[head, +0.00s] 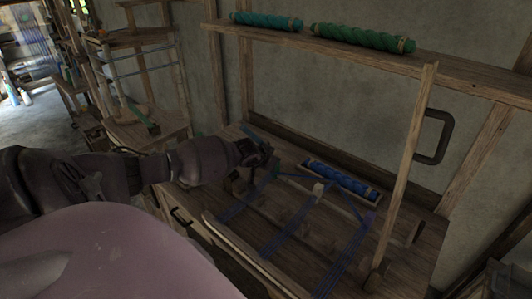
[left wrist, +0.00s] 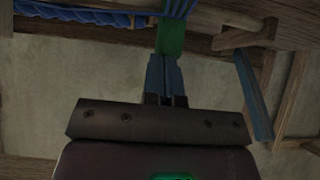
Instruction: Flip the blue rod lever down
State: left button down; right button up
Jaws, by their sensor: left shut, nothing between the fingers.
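A blue rod lever (left wrist: 253,95) shows at the right of the left wrist view, slanting, with wooden parts at its upper end. In the head view a thin blue bar (head: 252,131), which looks like the same lever, rises just behind my left gripper (head: 266,154). In the left wrist view my left gripper (left wrist: 166,62) is shut and empty, with its fingers to the left of the lever and apart from it in the picture. A green strip (left wrist: 171,37) lies just beyond the fingertips; I cannot tell whether they touch. My right gripper is out of view.
The wooden loom (head: 232,242) carries blue threads (head: 285,232) and a blue yarn roll (head: 340,178). An upright post (head: 405,165) stands at its right. A shelf (head: 290,38) above holds a teal roll (head: 265,20) and a green roll (head: 360,37).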

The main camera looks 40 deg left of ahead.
pick_arm(q)
jog(key=s+r+p, duration=0.3)
jog(key=s+r, duration=0.4)
jog(key=r, duration=0.4)
jog(key=shift+d, duration=0.25)
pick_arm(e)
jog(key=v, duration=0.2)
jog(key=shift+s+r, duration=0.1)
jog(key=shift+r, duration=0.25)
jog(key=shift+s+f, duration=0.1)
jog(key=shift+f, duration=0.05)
pick_arm(q)
jog(key=shift+s+f, duration=0.1)
